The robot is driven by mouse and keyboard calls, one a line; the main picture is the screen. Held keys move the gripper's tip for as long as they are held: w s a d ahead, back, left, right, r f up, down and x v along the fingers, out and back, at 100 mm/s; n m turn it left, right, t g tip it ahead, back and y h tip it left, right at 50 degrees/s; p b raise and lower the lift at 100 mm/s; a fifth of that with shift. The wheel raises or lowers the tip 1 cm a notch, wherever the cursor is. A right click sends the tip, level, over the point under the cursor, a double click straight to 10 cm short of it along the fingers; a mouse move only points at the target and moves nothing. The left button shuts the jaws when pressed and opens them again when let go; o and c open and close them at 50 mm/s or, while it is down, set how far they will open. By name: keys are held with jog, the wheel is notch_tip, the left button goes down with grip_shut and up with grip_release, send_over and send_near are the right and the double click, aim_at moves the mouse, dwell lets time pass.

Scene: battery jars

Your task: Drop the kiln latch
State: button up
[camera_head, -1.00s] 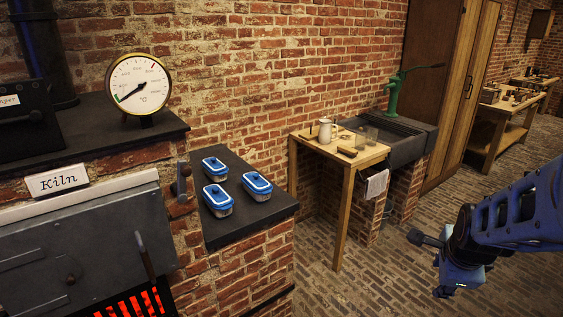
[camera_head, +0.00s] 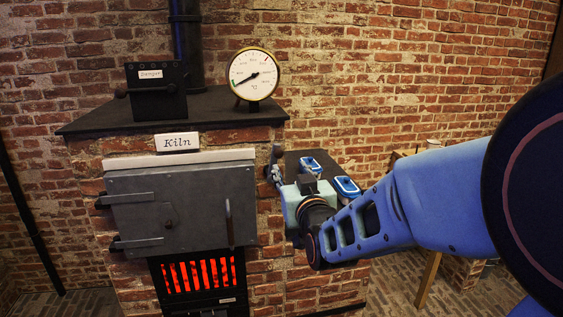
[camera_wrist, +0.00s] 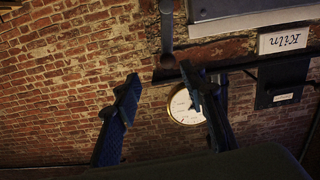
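The kiln latch (camera_head: 277,152) is a dark metal bar on the brick pier just right of the kiln door (camera_head: 190,200); my gripper partly hides its lower part in the head view. In the wrist view, turned upside down, the latch (camera_wrist: 167,22) is a narrow bar ending in a round boss near the right finger. My gripper (camera_wrist: 158,90) is open, its two fingers well apart with nothing between them. In the head view my gripper (camera_head: 274,173) reaches in from the right beside the latch; contact cannot be told. The grey door appears closed, with a hanging handle (camera_head: 229,222).
A glowing grate (camera_head: 198,276) is below the door. A dial gauge (camera_head: 254,75) and a damper box (camera_head: 156,92) stand on the kiln's top slab (camera_head: 100,122). Blue-lidded containers (camera_head: 346,187) sit on the dark ledge right of the kiln, close behind my arm.

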aim_at(279, 155)
jog(key=x, duration=0.3)
jog(key=p+x, duration=0.1)
jog(key=x, duration=0.3)
jog(key=a+p+x, duration=0.1)
jog(key=x, duration=0.2)
jog(key=shift+w+a+r, duration=0.2)
jog(key=shift+r, duration=0.1)
grip_shut()
